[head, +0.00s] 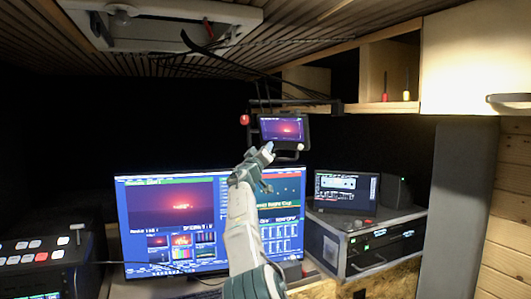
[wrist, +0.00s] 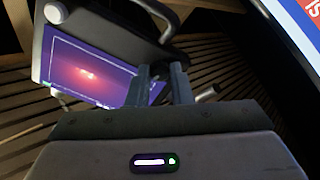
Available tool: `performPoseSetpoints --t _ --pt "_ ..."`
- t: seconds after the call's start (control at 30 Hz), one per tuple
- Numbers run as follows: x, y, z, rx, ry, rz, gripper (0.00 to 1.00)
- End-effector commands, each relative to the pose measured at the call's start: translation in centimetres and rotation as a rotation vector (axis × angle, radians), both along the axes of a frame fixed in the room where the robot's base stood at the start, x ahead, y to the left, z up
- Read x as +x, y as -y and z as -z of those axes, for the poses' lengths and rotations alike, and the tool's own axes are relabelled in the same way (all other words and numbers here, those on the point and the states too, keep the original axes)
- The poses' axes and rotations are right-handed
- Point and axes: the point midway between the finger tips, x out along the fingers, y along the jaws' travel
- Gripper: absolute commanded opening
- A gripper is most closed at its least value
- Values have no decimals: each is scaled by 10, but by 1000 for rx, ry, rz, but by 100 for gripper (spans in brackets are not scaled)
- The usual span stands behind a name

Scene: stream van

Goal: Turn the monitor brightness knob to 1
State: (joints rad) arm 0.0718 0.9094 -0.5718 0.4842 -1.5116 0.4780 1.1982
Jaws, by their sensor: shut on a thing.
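The small monitor (head: 282,129) hangs from a bar in the middle of the head view, its screen showing a red-purple picture. My gripper (head: 266,152) is at its lower left edge. In the wrist view the monitor (wrist: 85,70) appears tilted at the upper left, and both fingers of my gripper (wrist: 160,70) reach to its edge. The fingers are close together and shut on the brightness knob, which they hide almost wholly. I cannot read the knob's setting or any marks around it.
A large monitor (head: 165,212) stands below, behind my arm. A rack case (head: 370,240) with a small screen (head: 346,190) on top is at the right. A control panel (head: 38,255) is at the left. A red ball-shaped thing (head: 244,119) hangs just left of the small monitor.

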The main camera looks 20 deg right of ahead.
Motion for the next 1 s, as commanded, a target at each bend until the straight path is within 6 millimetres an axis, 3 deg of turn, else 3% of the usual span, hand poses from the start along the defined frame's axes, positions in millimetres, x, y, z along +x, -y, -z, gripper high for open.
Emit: performPoseSetpoints --t 1.0 --pt "1 -1 0 -614 -653 361 0"
